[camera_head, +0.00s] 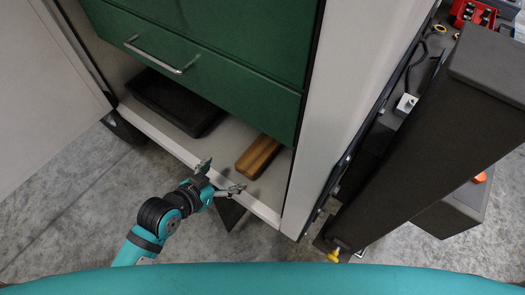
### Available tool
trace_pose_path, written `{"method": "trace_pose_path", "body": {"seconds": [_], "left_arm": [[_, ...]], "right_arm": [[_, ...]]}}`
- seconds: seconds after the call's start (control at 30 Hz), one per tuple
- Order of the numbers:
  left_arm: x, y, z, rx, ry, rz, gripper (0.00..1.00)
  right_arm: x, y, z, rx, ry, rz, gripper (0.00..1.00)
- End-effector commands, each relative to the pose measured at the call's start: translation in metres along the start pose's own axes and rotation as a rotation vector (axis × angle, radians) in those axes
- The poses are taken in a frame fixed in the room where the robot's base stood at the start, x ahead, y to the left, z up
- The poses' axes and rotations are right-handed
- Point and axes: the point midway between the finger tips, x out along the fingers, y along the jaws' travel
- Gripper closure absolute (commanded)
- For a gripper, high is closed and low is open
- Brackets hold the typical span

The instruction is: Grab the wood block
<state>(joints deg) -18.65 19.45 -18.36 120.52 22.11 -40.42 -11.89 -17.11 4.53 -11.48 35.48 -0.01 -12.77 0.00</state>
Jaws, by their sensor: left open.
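The wood block (258,156), brown with a lighter stripe, lies on the bottom shelf of the cabinet below the green drawers. My left gripper (219,177) is open and empty at the front edge of that shelf, to the left of and nearer than the block. Its two fingers are spread apart and do not touch the block. My right gripper is not in view.
A black tray (178,105) lies on the same shelf, left of the block. The green drawer (215,75) with a metal handle hangs above. The cabinet's pale side wall (352,90) stands right of the block. An open door (45,105) is at left.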

Motion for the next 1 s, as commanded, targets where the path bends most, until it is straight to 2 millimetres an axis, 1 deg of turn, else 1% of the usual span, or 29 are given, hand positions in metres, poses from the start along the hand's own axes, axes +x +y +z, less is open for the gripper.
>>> {"method": "trace_pose_path", "body": {"seconds": [0.03, 0.1, 0.17, 0.2, 0.27, 0.5, 0.6, 0.7, 0.93, 1.0], "left_arm": [[-0.004, 0.005, -0.014, 0.019, 0.038, 0.019, 0.08], [-0.006, 0.01, -0.027, 0.032, 0.072, 0.034, 0.08], [-0.002, 0.012, -0.033, 0.035, 0.085, 0.039, 0.08], [0.004, 0.012, -0.034, 0.035, 0.088, 0.04, 0.08], [0.015, 0.013, -0.036, 0.034, 0.089, 0.04, 0.08], [0.069, 0.015, -0.04, 0.034, 0.087, 0.039, 0.08], [0.088, 0.016, -0.041, 0.034, 0.087, 0.039, 0.08], [0.102, 0.016, -0.042, 0.034, 0.086, 0.039, 0.08], [0.117, 0.017, -0.043, 0.035, 0.086, 0.038, 0.08], [0.127, 0.017, -0.043, 0.033, 0.086, 0.039, 0.08]], "right_arm": [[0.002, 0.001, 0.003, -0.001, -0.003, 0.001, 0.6], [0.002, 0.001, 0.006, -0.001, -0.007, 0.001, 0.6], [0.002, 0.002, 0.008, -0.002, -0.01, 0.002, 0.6], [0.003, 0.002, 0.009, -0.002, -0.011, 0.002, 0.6], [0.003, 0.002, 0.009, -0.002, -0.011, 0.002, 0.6], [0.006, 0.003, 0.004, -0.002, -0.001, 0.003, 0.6], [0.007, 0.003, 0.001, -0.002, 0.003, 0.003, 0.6], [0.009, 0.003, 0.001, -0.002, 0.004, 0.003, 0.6], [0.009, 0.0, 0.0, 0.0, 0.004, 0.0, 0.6], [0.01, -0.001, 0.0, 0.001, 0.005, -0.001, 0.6]]}}
